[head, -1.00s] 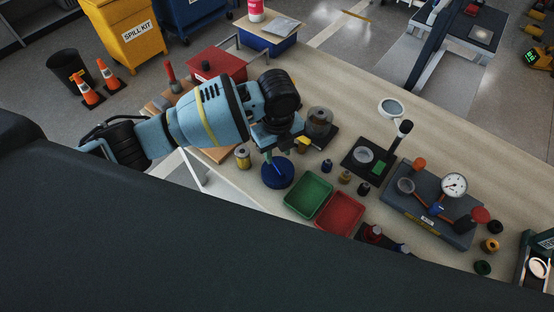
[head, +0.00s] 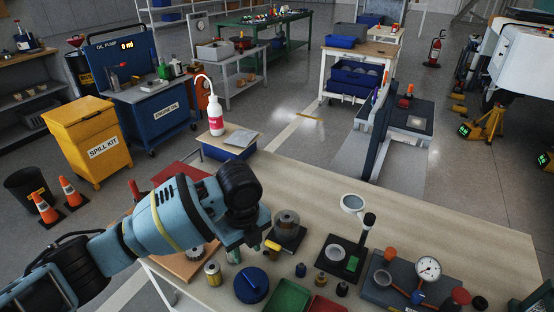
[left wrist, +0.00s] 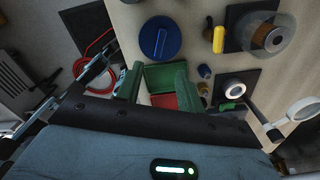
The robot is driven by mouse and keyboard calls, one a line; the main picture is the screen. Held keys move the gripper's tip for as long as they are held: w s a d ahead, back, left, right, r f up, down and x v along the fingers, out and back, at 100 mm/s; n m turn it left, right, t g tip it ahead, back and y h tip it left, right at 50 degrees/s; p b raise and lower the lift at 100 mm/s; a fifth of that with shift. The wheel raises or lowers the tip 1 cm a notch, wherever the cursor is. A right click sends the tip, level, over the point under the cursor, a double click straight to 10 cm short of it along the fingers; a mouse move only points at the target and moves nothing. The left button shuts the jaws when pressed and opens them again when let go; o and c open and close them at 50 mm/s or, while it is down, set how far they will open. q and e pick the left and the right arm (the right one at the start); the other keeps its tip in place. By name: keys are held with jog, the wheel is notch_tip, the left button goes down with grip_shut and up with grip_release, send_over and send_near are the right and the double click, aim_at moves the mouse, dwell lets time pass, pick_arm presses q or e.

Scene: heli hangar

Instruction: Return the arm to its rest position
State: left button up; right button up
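My left arm (head: 150,230) reaches in from the lower left over the near left part of the workbench (head: 420,232). My left gripper (head: 236,254) points down close to a round blue lid-like disc (head: 251,286); the arm partly hides its fingers. In the left wrist view the two green fingers of the left gripper (left wrist: 157,88) stand apart with nothing held between them. A green tray (left wrist: 160,74) and a red tray (left wrist: 164,101) show beyond the fingers, and the blue disc (left wrist: 160,38) lies above them in that view. My right gripper is not in view.
A black stand (head: 345,258) and a dial gauge block (head: 428,268) are to the right. The bench's far right is clear.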

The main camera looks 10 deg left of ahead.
pick_arm(q)
jog(key=s+d+f+n+h, duration=0.2)
jog(key=s+f+n, duration=0.3)
jog(key=s, duration=0.3)
jog(key=s+d+f+n+h, duration=0.2)
jog(key=s+d+f+n, duration=0.1)
jog(key=s+f+n, duration=0.4)
jog(key=s+a+f+n+t+y, duration=0.1)
jog(key=s+a+n+y, duration=0.1)
jog(key=s+a+n, duration=0.65)
jog(key=s+a+n+y, duration=0.2)
jog(key=s+a+n, duration=0.3)
jog(key=s, duration=0.6)
jog(key=w+d+f+m+t+h, duration=0.1)
jog(key=w+f+t+h, duration=0.1)
jog(key=w+f+t, duration=0.4)
notch_tip(320, 180, down, 3)
jog(key=shift+d+f+t, duration=0.1)
jog(key=shift+d+t, duration=0.3)
jog(key=shift+t, duration=0.5)
